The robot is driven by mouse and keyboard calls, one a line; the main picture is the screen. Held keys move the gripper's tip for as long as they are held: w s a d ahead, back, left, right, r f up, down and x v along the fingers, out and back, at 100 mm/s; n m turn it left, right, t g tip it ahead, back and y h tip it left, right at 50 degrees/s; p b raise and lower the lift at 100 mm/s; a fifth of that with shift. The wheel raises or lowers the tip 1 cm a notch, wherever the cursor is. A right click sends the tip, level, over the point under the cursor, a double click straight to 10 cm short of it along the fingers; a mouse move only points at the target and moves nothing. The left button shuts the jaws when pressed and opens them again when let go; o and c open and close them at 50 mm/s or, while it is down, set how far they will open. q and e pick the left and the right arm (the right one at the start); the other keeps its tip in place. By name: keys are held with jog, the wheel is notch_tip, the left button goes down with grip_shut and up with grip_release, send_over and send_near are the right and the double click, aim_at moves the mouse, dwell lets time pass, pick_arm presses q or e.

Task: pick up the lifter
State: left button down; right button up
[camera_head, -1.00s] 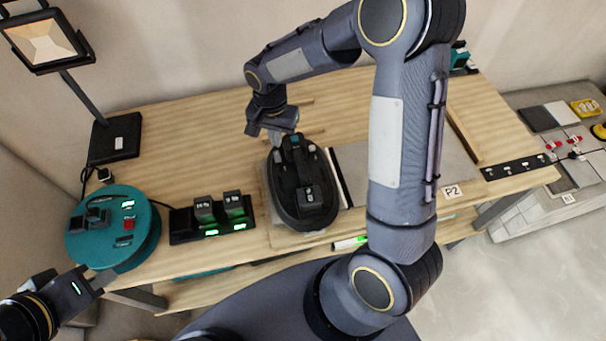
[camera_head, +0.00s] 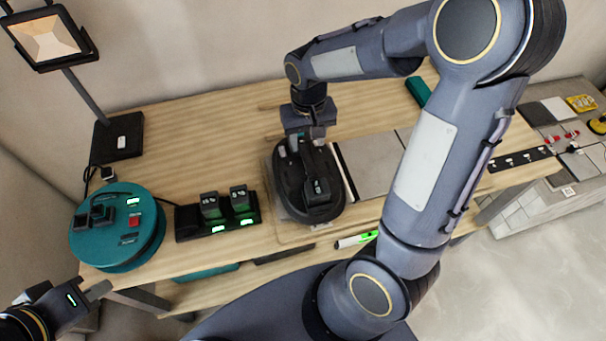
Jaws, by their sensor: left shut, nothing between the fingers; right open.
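The lifter (camera_head: 293,189) is a black oval device with a raised handle and a small display, lying on a pale pad near the table's front edge. My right gripper (camera_head: 307,140) is open and points down at the lifter's far end, close to the handle. I cannot tell whether its fingers are around the handle or just above it. My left gripper (camera_head: 101,290) is shut and empty at the lower left, in front of the table and well away from the lifter.
A teal round device (camera_head: 118,252) and a black charger with two batteries (camera_head: 239,199) stand left of the lifter. A lamp base (camera_head: 118,138) is at the back left. Grey tiles (camera_head: 367,165) lie right of the lifter, partly behind my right arm.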

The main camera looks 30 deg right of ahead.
aim_at(307, 155)
notch_tip(307, 155, down, 7)
jog(key=shift+w+d+r+p, duration=0.1)
jog(key=shift+w+p, duration=0.05)
jog(key=shift+p, duration=0.4)
jog(key=shift+f, duration=0.25)
jog(key=shift+f+b, duration=0.25)
jog(key=shift+b, duration=0.05)
jog(key=shift+c, duration=0.2)
grip_shut()
